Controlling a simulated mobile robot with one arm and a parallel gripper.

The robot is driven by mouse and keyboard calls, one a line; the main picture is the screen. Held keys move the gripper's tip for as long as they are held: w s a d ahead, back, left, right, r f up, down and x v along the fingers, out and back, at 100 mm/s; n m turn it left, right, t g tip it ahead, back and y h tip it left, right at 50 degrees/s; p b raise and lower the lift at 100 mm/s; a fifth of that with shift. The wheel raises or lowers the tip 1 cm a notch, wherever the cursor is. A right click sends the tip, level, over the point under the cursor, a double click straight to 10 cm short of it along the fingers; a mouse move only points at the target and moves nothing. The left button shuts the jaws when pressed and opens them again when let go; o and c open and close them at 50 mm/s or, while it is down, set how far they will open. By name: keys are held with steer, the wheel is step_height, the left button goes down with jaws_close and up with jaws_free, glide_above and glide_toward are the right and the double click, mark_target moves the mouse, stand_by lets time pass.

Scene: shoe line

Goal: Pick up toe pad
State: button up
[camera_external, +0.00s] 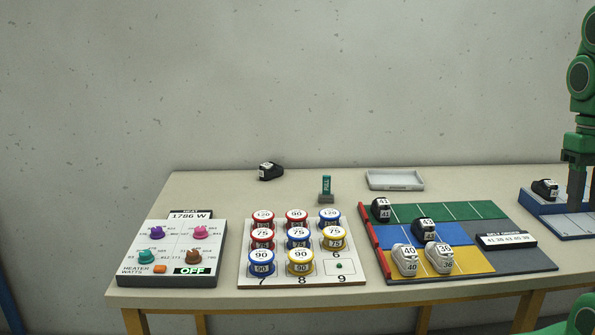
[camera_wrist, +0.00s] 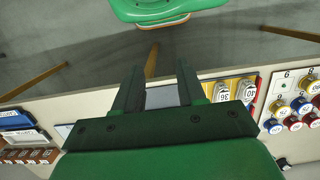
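No item is labelled as a toe pad, so I cannot tell which one it is. Toe-shaped numbered pieces stand on the coloured board: a black one (camera_external: 381,210) at its back left, another black one (camera_external: 424,230) on blue, and two white ones (camera_external: 405,260) (camera_external: 439,257) in front. One black piece (camera_external: 268,171) lies at the table's back left. Another (camera_external: 545,189) sits on the blue-edged tray (camera_external: 560,224) at the right, just left of my gripper (camera_external: 580,195). In the wrist view my gripper (camera_wrist: 160,75) is open, with nothing between its fingers.
A heater panel (camera_external: 172,279) stands at the left, beside a board (camera_external: 345,277) of numbered spools. A small teal item (camera_external: 326,183) and an empty grey tray (camera_external: 395,187) stand behind. The back left table is mostly clear. A green seat (camera_wrist: 155,10) shows in the wrist view.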

steer(key=w+a+m+y, duration=0.2)
steer(key=w+a+y, duration=0.4)
steer(key=w+a, duration=1.15)
steer(key=m+t+y, duration=0.2)
steer(key=m+y, duration=0.5)
steer(key=m, duration=0.2)
glide_above(325, 186)
steer(key=s+d, duration=0.4)
steer(key=s, duration=0.7)
step_height(325, 186, down, 8)
steer(key=w+f+m+t, duration=0.1)
steer(key=w+f+m, duration=0.1)
steer(key=w+f, duration=0.1)
steer(key=w+f+m+t, duration=0.1)
steer(key=w+f+m, duration=0.1)
steer(key=w+f, duration=0.2)
steer(key=w+d+f+m+t, duration=0.1)
steer(key=w+f, duration=0.2)
steer(key=f, duration=0.1)
steer(key=shift+w+d+f+m+t, duration=0.1)
steer(key=shift+w+f+m+t, duration=0.2)
steer(key=shift+w+m, duration=0.1)
steer(key=shift+x, duration=0.9)
steer(key=x, duration=0.4)
steer(key=shift+s+a, duration=0.3)
steer(key=shift+x, duration=0.75)
steer(key=shift+w, duration=0.1)
